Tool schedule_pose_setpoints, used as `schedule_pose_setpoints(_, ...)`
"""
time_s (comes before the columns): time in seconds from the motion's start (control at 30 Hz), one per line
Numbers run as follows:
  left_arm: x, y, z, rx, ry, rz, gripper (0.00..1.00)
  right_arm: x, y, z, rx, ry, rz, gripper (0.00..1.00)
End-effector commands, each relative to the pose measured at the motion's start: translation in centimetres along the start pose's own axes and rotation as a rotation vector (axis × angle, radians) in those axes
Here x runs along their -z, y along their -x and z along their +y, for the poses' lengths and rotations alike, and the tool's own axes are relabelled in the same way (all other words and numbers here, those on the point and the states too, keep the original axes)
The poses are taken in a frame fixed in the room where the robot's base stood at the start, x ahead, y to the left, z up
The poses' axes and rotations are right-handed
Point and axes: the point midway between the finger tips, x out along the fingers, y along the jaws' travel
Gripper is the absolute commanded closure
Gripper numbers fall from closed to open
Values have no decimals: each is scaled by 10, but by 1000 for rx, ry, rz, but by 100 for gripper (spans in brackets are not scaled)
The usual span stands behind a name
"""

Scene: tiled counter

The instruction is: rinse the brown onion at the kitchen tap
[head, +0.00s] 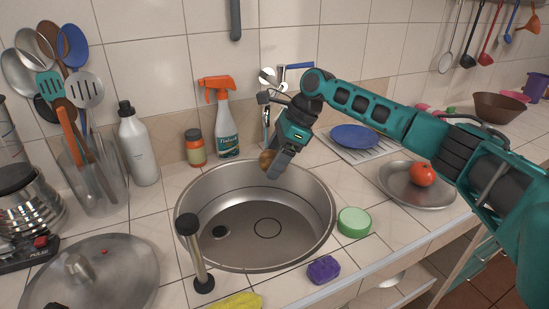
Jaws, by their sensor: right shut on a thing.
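The brown onion (266,160) is held in my right gripper (273,167), over the far side of the round steel sink (325,222). Only part of the onion shows past the gripper's fingers. The kitchen tap (266,104) stands behind the sink and is partly hidden by my right arm. I cannot see any water running. My right gripper is shut on the onion and points down toward the basin. My left gripper is not in the head view.
A spray bottle (222,120) and a jar (194,148) stand behind the sink. A green round box (354,222), a purple sponge (323,269) and a dark-topped upright post (197,262) edge it in front. A plate (447,195) with a tomato (422,174) lies right.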

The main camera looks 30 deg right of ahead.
Motion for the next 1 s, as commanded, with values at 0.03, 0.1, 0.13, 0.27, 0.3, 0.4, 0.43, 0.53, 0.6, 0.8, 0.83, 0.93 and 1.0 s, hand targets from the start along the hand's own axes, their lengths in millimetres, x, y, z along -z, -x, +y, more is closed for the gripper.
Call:
schedule_pose_setpoints(0.03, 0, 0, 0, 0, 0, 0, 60, 0, 0, 0, 1, 0, -1, 57)
schedule_pose_setpoints(0.1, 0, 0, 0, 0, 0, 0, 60, 0, 0, 0, 1, 0, -1, 57)
schedule_pose_setpoints(0.13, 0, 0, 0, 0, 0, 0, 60, 0, 0, 0, 1, 0, -1, 57)
schedule_pose_setpoints(0.27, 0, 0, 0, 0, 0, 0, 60, 0, 1, 0, 1, 0, -1, 57)
schedule_pose_setpoints(0.3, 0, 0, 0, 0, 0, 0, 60, 0, 1, 0, 1, 0, -1, 57)
schedule_pose_setpoints(0.4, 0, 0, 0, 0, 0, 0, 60, 2, 2, 0, 1, -1, -1, 57)
schedule_pose_setpoints(0.43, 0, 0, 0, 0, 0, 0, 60, 3, 2, 0, 1, -1, -1, 57)
schedule_pose_setpoints(0.53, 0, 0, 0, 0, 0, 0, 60, 7, 4, 0, 1, -2, -1, 57)
schedule_pose_setpoints(0.6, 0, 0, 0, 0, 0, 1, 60, 9, 5, -1, 1, -2, -1, 57)
schedule_pose_setpoints(0.8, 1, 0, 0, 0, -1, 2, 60, 10, 6, -1, 1, 0, -2, 57)
schedule_pose_setpoints(0.83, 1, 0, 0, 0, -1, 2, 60, 10, 6, -1, 1, 0, -1, 57)
schedule_pose_setpoints(0.93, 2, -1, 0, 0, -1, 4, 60, 10, 6, -1, 1, 0, -2, 57)
schedule_pose_setpoints(1.0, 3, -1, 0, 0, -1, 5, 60, 8, 5, -1, 1, 0, -2, 57)
